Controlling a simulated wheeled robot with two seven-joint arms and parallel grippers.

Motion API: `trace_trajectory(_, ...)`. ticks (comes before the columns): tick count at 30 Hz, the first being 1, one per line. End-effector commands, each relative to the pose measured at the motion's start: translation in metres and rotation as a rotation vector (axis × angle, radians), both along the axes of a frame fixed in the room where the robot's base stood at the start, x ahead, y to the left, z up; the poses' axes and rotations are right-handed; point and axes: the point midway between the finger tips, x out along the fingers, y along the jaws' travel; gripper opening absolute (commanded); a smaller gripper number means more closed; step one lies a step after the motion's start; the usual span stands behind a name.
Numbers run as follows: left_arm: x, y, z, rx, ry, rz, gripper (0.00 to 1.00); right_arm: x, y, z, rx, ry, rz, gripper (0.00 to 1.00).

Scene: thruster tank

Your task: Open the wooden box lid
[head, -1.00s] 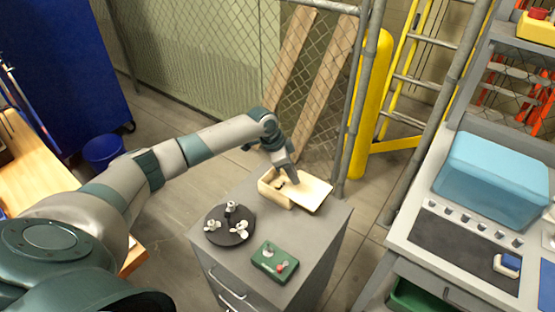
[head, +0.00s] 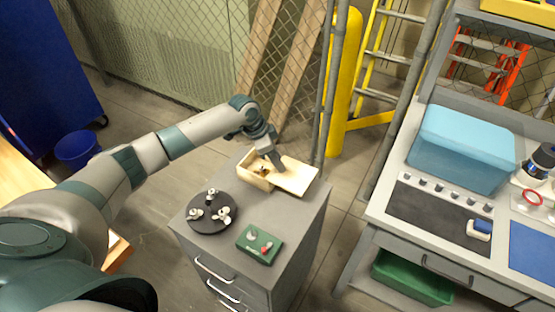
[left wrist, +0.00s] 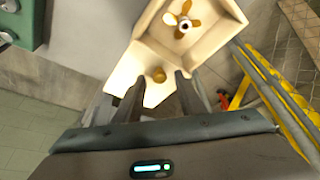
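The wooden box (head: 251,178) stands on the grey cabinet, and its inside is partly uncovered. Its pale lid (head: 300,178) lies off to the right, overlapping or touching the box's right side. My left gripper (head: 279,166) points down over the lid near the box. In the left wrist view, the open box (left wrist: 215,38) holds a brass propeller-like part (left wrist: 182,22). The lid (left wrist: 128,68) carries a small round knob (left wrist: 158,74). My left gripper (left wrist: 159,82) has its fingers apart on either side of this knob, with visible gaps. My right gripper is not in view.
On the cabinet (head: 290,240), a dark round tray (head: 205,226) with small white propellers and a green box (head: 259,245) stand in front of the wooden box. A yellow post (head: 341,90) and mesh fence are behind. A workbench with a blue tank (head: 462,150) is at right.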

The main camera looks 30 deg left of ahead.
Motion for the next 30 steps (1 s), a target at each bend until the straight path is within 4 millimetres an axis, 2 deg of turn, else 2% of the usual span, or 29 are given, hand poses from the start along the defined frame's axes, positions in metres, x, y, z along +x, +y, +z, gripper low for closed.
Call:
trace_trajectory(8,-0.006,0.009,0.024,0.001,-0.005,0.0,0.36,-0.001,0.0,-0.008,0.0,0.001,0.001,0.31)
trace_trajectory(24,-0.032,0.039,0.122,0.001,-0.006,0.001,0.36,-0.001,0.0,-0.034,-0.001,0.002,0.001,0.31)
trace_trajectory(30,-0.039,0.046,0.147,0.0,-0.003,0.0,0.36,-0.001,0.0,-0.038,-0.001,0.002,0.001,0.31)
